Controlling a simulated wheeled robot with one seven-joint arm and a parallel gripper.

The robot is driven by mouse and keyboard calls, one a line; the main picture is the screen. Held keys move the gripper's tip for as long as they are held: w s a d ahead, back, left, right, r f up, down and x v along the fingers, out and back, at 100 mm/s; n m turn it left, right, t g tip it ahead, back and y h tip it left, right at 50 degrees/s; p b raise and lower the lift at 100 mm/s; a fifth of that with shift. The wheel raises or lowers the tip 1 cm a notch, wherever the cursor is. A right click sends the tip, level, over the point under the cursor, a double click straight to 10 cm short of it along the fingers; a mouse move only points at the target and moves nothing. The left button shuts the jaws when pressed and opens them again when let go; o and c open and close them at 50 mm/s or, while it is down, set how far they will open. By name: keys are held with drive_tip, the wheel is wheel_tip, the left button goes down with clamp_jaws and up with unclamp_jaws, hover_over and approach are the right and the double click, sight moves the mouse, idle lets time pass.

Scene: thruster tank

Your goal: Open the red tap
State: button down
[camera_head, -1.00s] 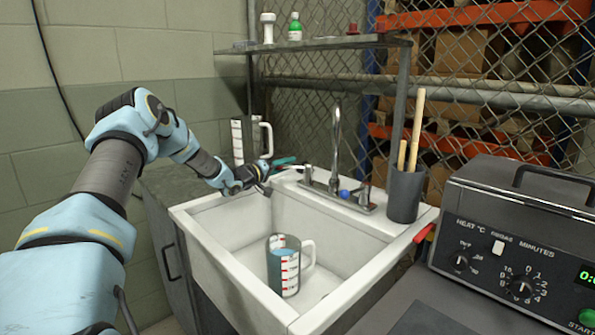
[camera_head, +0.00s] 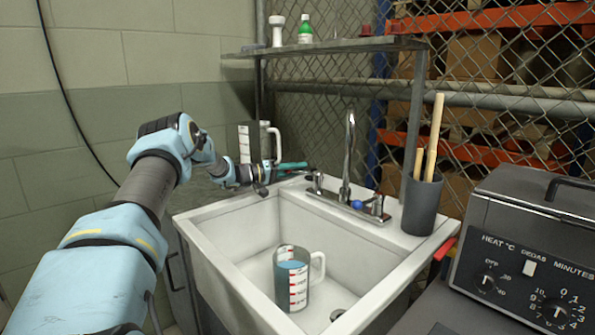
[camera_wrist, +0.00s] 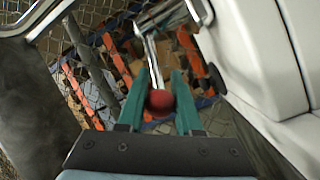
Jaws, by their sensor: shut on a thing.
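The red tap (camera_wrist: 160,103) shows in the wrist view as a round red knob between the two teal fingers of my gripper (camera_wrist: 160,98). My gripper is shut on it. In the head view my gripper (camera_head: 293,166) is at the back left corner of the sink, beside the left tap handle (camera_head: 316,183). The red knob cannot be made out there. The chrome spout (camera_head: 349,150) stands right of that handle, and a blue knob (camera_head: 357,204) is by the right handle. No water is visible from the spout.
A jug with blue liquid (camera_head: 291,282) stands in the white sink (camera_head: 205,240). Another jug (camera_head: 258,141) stands behind my wrist. A shelf (camera_head: 340,46) spans above the taps. A grey holder with wooden sticks (camera_head: 421,205) stands at the right, near a heater unit (camera_head: 520,250).

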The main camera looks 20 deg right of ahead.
drive_tip(key=c, duration=0.6)
unclamp_jaws()
drive_tip(key=shift+a, duration=0.1)
drive_tip(key=a+b, duration=0.2)
drive_tip(key=a, duration=0.8)
drive_tip(key=shift+s+a, duration=0.1)
drive_tip(key=shift+a, duration=0.25)
